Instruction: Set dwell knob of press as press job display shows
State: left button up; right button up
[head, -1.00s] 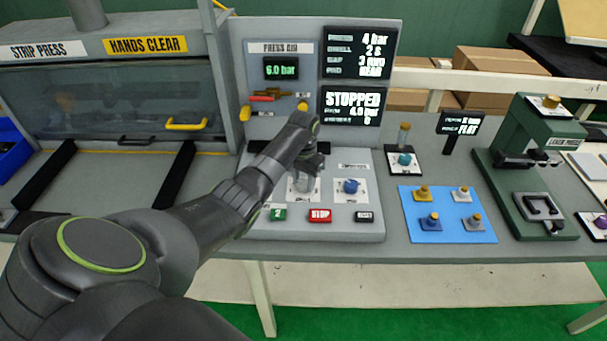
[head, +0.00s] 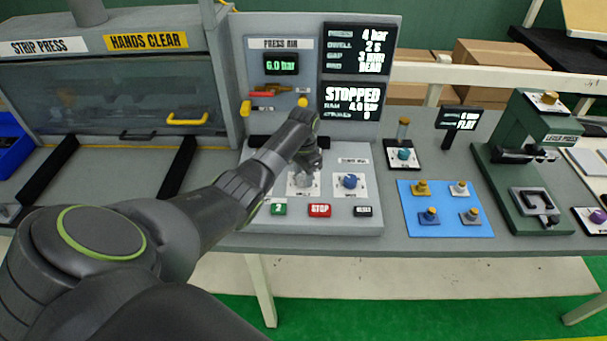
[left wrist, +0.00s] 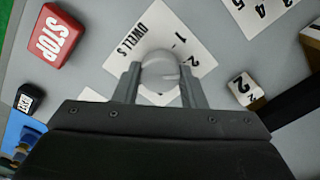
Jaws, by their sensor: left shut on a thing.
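The press job display (head: 358,48) is the upper black screen at the back of the press panel; its dwell line reads 2 s. The dwell knob (left wrist: 160,70) is a round light-grey knob on a white plate marked "DWELL S" in the left wrist view. My left gripper (left wrist: 160,88) is shut on it, one finger on each side. In the head view my left gripper (head: 309,164) reaches down over the knob and partly hides it. A mark shows on the knob, but its exact setting is unclear; part of the scale is covered. My right gripper is out of view.
A blue knob (head: 351,181) sits right of the dwell knob. A green button (head: 278,209), a red STOP button (head: 319,210) and a black button (head: 363,211) line the panel's front. The status screen (head: 352,101) reads STOPPED. A blue mat (head: 445,232) with several small parts lies to the right.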

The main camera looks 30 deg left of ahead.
pick_arm(q)
jog(key=shift+w+r, duration=0.1)
jog(key=o, duration=1)
notch_tip(320, 180, up, 10)
jog(key=b, duration=0.2)
notch_tip(320, 180, up, 7)
jog(key=p, duration=0.4)
send_over(304, 177)
jog(key=shift+r, duration=0.15)
jog(key=shift+b, duration=0.3)
